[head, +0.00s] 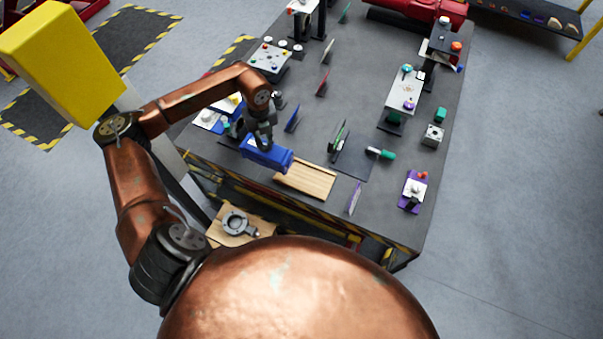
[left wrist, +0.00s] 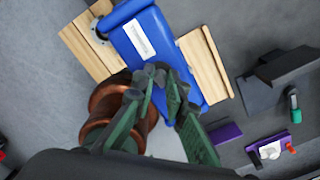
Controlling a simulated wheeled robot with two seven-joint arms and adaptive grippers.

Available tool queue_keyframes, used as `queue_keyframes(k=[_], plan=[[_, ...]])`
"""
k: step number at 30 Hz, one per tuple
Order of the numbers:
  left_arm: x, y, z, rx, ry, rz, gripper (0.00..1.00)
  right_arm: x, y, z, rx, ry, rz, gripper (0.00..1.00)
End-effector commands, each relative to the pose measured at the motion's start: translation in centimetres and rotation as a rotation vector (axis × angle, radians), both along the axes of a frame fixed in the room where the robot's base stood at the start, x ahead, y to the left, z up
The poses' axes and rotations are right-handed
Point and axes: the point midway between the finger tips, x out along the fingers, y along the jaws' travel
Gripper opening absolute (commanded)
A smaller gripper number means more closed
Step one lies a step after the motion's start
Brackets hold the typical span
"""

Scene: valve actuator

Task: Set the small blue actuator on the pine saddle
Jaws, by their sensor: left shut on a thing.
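The small blue actuator (head: 267,154) is held in my left gripper (head: 264,138), just left of the pine saddle (head: 312,180) in the head view. The actuator's right end comes close to the saddle's upper left corner; whether they touch cannot be told. In the left wrist view the blue actuator (left wrist: 143,40), with a white label, lies across the picture. The fingers of my left gripper (left wrist: 165,82) are shut on it. The pine saddle (left wrist: 207,63) shows beside it, partly covered by the actuator. My right gripper is not in view.
A pine board with a grey valve body (head: 238,223) sits lower, in front of the dark table (head: 370,200).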

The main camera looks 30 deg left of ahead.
Motion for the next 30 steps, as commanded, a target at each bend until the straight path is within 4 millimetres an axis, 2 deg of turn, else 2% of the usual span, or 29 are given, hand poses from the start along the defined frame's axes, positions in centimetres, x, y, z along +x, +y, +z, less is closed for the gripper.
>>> queue_keyframes(k=[5, 17, 24, 30], plan=[[0.9, -1.7, -0.5, -0.005, -0.006, 0.013, 0.00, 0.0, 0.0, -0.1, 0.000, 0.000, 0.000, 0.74], [4.0, -8.7, -3.8, -0.006, -0.005, 0.009, 0.00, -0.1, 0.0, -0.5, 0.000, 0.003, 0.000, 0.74], [5.2, -11.0, -7.4, -0.004, -0.003, 0.011, 0.00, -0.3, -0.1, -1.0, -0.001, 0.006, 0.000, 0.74], [5.7, -11.9, -8.6, -0.003, -0.005, 0.012, 0.00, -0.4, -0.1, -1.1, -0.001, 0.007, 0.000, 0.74]])
